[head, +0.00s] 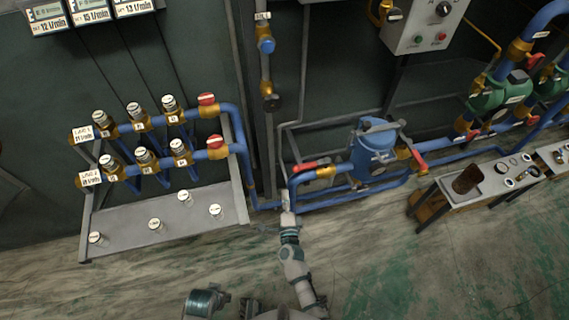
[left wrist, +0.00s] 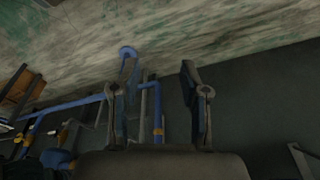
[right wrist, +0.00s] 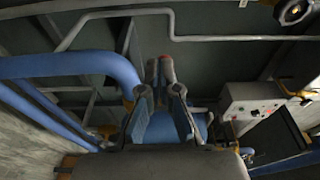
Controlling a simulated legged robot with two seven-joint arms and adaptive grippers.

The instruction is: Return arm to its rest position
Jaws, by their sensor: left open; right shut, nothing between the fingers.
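My right arm reaches forward in the head view, and its gripper (head: 287,218) is near the lower end of the blue pipes, in front of the blue vessel's pipework. In the right wrist view its fingers (right wrist: 160,68) are together with nothing between them. Whether it touches the pipe cannot be told. My left gripper shows in the left wrist view (left wrist: 158,78), its two fingers apart and empty, with the floor and blue pipes beyond. I cannot make out the left gripper's fingers in the head view.
A rack (head: 165,232) with blue pipes and several gauges stands left. A blue vessel (head: 373,148) with red-handled valves is right of centre. A grey control box (head: 425,25) hangs above. A bench (head: 490,180) with parts stands right. The floor (head: 400,270) in front is clear.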

